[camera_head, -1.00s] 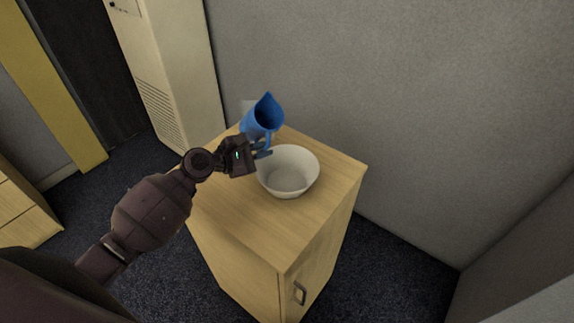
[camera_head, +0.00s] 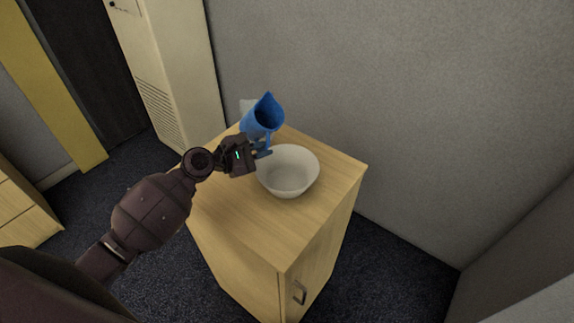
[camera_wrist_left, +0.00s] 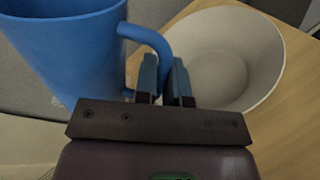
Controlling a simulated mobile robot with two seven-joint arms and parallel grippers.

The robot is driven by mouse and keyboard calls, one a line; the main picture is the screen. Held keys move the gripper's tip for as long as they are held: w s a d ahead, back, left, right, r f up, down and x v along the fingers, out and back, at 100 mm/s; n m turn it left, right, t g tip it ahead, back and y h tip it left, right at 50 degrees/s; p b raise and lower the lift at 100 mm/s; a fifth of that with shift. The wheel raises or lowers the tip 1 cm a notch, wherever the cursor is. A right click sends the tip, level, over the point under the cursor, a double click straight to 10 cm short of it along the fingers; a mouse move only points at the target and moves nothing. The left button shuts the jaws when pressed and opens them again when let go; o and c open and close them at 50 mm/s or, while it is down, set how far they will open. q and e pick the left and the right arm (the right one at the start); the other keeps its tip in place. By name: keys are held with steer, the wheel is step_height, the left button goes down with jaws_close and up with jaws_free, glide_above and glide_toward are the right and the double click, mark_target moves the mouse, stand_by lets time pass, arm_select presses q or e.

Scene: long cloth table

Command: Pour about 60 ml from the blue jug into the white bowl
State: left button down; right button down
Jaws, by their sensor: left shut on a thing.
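The blue jug (camera_head: 262,117) is held by its handle in my left gripper (camera_head: 264,151), beside the white bowl on its far left side. The jug looks slightly tilted in the head view, with its spout at the top. In the left wrist view the jug (camera_wrist_left: 70,50) fills the left side, and the two fingers (camera_wrist_left: 166,82) close around its handle. The white bowl (camera_head: 289,172) stands upright on the wooden cabinet top, and its visible inside looks empty. It also shows in the left wrist view (camera_wrist_left: 258,58). The jug's contents are hidden. My right gripper is not in view.
The wooden cabinet (camera_head: 262,229) has free top surface in front of and right of the bowl. A grey wall (camera_head: 400,100) rises close behind it. A tall cream cabinet (camera_head: 170,70) stands at left.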

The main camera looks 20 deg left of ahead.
mark_target(257, 128)
arm_select(q)
steer(key=shift+r, duration=0.1)
stand_by(0.6)
